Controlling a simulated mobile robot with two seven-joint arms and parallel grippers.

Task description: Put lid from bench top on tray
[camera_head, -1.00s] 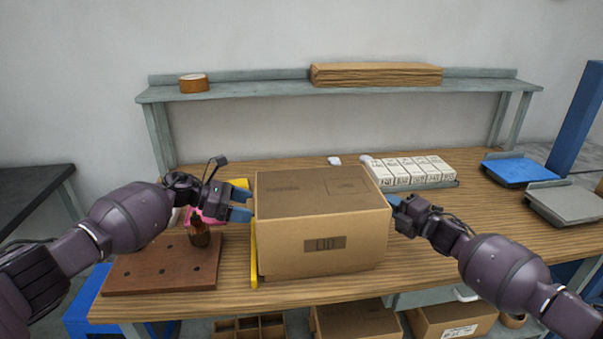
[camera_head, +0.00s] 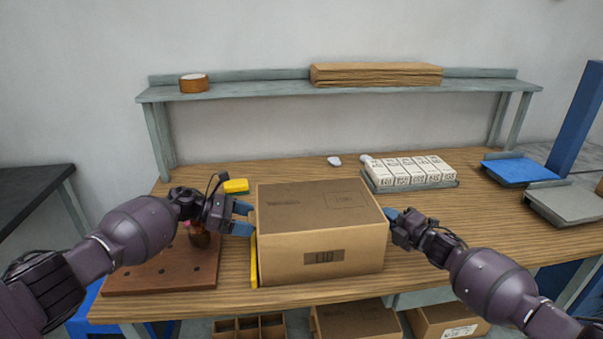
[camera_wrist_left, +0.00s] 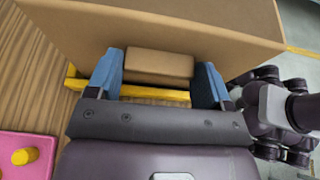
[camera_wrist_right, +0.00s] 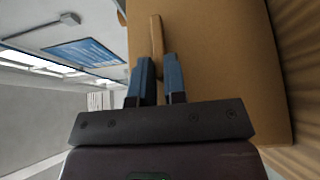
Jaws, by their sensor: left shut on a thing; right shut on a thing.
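I cannot tell whether the lid's underside touches the bench. A shallow grey tray (camera_head: 412,187) with several white boxes sits at the back right.
A yellow bar (camera_head: 254,262) runs along the lid's left edge. A brown board (camera_head: 150,278) with a small dark upright part lies left. A yellow block (camera_head: 236,186) is behind my left gripper. Blue (camera_head: 525,171) and grey (camera_head: 565,203) platforms stand right. A shelf (camera_head: 270,88) spans the back.

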